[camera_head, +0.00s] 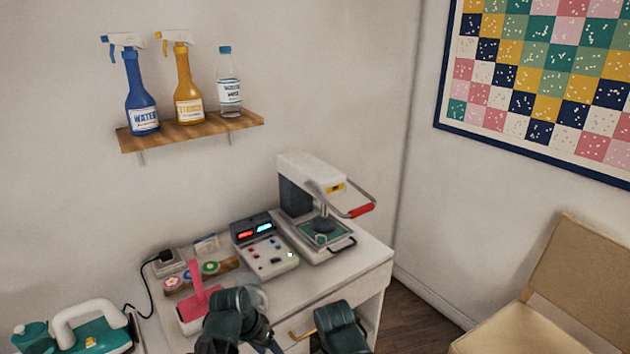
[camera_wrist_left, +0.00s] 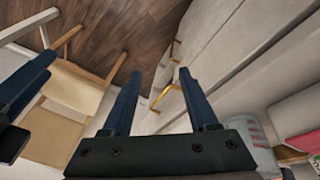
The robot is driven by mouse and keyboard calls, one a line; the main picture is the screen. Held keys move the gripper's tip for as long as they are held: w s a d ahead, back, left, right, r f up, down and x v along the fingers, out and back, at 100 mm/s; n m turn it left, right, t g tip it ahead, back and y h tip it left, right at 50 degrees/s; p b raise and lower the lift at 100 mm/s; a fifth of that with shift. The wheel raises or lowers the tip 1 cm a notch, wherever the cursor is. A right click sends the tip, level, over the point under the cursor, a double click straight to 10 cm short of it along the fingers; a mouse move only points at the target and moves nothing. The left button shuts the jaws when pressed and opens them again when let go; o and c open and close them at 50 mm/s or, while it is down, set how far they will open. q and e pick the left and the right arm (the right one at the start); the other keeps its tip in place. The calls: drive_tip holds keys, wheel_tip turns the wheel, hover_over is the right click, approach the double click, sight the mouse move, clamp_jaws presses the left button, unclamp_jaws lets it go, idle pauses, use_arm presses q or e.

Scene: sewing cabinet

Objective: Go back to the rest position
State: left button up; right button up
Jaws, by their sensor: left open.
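My left gripper (camera_wrist_left: 160,73) is open in the left wrist view, with nothing between its fingers. Its fingers point toward the cabinet front (camera_wrist_left: 222,48) and wood floor. In the head view, a dark part of my left arm (camera_head: 235,315) covers the front left of the white cabinet top (camera_head: 345,265). A dark part of my right arm (camera_head: 338,328) is to its right, before the drawer front. A dark blue piece (camera_wrist_left: 25,95) at the left edge of the wrist view looks like part of my right gripper; its jaw state is unclear.
A heat press (camera_head: 325,232), control box (camera_head: 265,250) and pink-handled tool (camera_head: 198,288) stand on the cabinet. A teal iron (camera_head: 85,335) is at lower left. Bottles line a wall shelf (camera_head: 190,130). A chair (camera_head: 575,275) stands right. A gold handle (camera_wrist_left: 168,92) juts from the drawer front.

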use_arm(q)
drive_tip(key=s+a+n+g+y, duration=0.1)
drive_tip(key=s+a+n+y, duration=0.1)
drive_tip(key=a+n+y, duration=0.3)
drive_tip(key=s+d+r+m+g+p, duration=0.1)
drive_tip(key=s+d+r+m+p, duration=0.3)
drive_tip(key=d, duration=0.6)
drive_tip(key=shift+s+r+h+p, duration=0.2)
drive_tip(key=shift+s+h+p, duration=0.1)
drive_tip(key=shift+s+p, duration=0.5)
